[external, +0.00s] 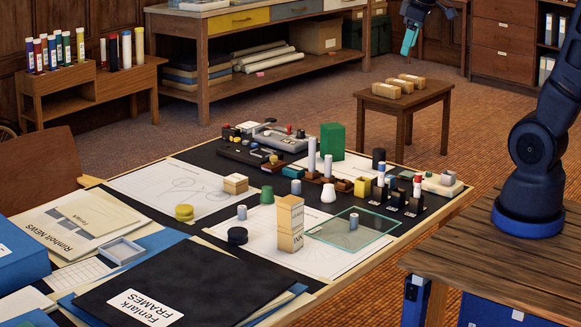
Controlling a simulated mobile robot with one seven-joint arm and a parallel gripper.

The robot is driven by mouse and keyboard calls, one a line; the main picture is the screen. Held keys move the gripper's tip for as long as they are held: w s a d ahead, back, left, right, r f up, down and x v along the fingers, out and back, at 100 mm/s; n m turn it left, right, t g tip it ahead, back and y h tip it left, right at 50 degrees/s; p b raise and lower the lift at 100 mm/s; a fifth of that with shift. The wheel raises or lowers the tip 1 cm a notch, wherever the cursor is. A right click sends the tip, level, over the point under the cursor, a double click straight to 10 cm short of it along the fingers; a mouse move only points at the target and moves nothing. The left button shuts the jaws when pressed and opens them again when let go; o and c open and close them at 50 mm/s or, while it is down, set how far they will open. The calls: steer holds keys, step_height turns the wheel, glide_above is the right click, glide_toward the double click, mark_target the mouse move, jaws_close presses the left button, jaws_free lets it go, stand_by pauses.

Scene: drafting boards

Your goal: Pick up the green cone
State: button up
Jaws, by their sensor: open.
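The green cone (267,195) is small, with a blunt top, and stands upright on the drafting table. It is left of the white cone (328,193) and just right of a small tan box (235,184). My gripper (409,42) is high at the top of the external view, far from the cone, with teal fingers pointing down. It is open and I see nothing held in it. The gap between its fingers is hard to make out at this size.
A tall INK box (290,223), a glass sheet (352,229) and a grey cylinder (241,212) stand in front of the cone. A green block (332,141) and several pegs and small blocks crowd behind and right.

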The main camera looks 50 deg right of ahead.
steer(key=w+a+f+n, duration=0.1)
steer(key=w+f+n, duration=0.1)
steer(key=w, duration=0.3)
steer(key=w+a+f+n, duration=0.1)
steer(key=w+a+f, duration=0.1)
steer(key=w, duration=0.4)
steer(key=n+g, duration=0.3)
steer(key=n, duration=0.6)
glide_above(267, 187)
step_height(267, 187, down, 30)
steer(key=shift+n, duration=0.3)
steer(key=shift+s+a+f, duration=0.1)
steer(key=shift+f, duration=5.45)
steer(key=c, duration=1.1)
